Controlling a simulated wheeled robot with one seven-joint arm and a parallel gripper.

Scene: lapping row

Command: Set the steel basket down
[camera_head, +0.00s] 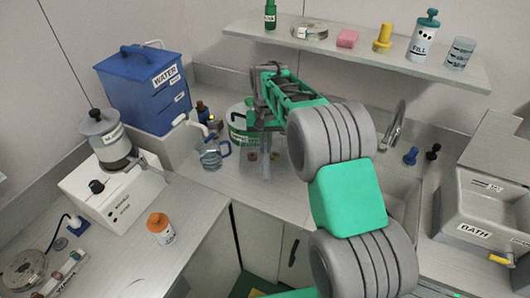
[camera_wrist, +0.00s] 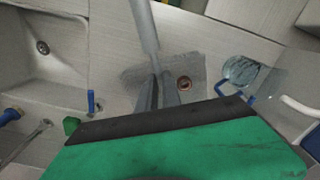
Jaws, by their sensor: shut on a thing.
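My gripper (camera_head: 261,118) is over the counter left of the sink, with its fingers pointing down. In the wrist view my gripper's dark fingertips (camera_wrist: 158,84) are closed on a grey rod, which looks like the handle of the steel basket (camera_wrist: 145,28). A grey see-through mesh patch (camera_wrist: 135,82), seemingly the basket's body, shows below the fingers. A brown ring (camera_wrist: 184,84) shows at the mesh; two small brown rings (camera_head: 274,156) show there in the head view. I cannot tell whether the basket touches the counter.
A blue-handled jug (camera_head: 210,154) stands close left of the basket, and a green-and-white tub (camera_head: 238,128) close behind. The sink (camera_head: 398,190) is to the right. A bath unit (camera_head: 492,205) is farther right. A shelf (camera_head: 360,52) with bottles overhangs the back. The front-left counter (camera_head: 195,205) has bare room.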

